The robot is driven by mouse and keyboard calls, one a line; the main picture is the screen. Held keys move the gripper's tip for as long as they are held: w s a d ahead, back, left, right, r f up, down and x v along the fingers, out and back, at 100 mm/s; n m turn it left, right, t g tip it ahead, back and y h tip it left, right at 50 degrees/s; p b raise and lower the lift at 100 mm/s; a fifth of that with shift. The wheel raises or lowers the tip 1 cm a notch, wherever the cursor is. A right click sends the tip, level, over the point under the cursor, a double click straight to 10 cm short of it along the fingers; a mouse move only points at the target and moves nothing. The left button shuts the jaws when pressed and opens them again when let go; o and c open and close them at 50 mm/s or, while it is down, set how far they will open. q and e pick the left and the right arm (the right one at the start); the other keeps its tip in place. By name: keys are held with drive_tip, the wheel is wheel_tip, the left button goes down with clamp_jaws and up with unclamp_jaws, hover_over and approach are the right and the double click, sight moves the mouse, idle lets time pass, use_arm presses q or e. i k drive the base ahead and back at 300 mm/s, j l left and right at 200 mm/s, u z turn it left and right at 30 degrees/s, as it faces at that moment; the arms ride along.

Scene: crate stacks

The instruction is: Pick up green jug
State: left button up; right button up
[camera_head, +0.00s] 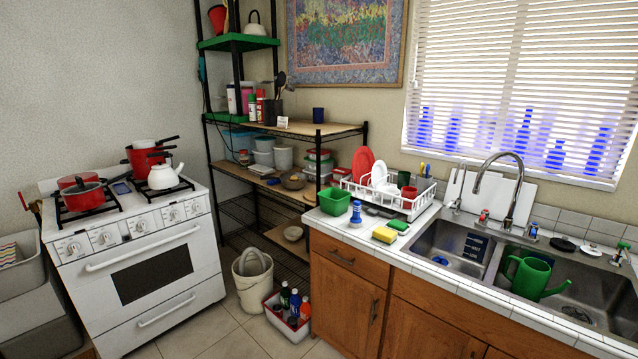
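A green jug (527,276), shaped like a watering can with a handle on its left and a spout pointing right, stands in the right basin of the steel sink (590,283). Neither of my grippers shows in the head view.
A curved faucet (514,157) rises behind the sink, just left of the jug. A dish rack (415,205), a green tub (333,201) and a yellow sponge (385,234) sit on the counter to the left. A bucket (250,285) and a bottle crate (279,322) stand on the floor.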

sight(530, 280)
drive_tip(key=z, duration=1.5)
